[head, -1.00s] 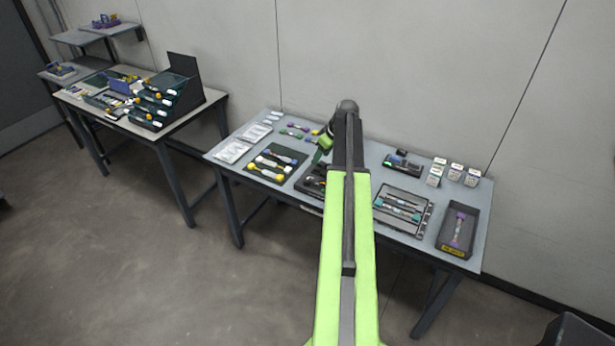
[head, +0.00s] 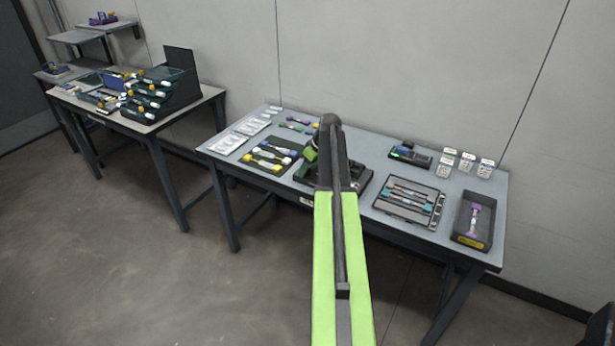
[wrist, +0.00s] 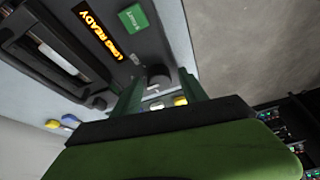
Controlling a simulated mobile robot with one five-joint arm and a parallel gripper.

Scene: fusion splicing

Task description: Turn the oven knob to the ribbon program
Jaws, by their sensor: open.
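The oven (wrist: 165,30) fills the upper left of the wrist view as a grey panel with an amber display (wrist: 100,35) reading "LONG READY". A green label (wrist: 134,17) sits beside the display. The dark round knob (wrist: 158,76) shows between the two green fingers of my gripper (wrist: 162,92). The gripper is open; I cannot tell whether either finger touches the knob. In the head view my gripper (head: 310,153) is over the middle of the table, by a dark device (head: 361,182) partly hidden behind my arm.
On the table (head: 384,231), a dark tray with yellow- and white-ended tools (head: 270,156) lies to the left. A tray of rods (head: 409,200), a dark bin (head: 473,220) and small white boxes (head: 466,162) are to the right. Another bench (head: 190,109) stands at far left.

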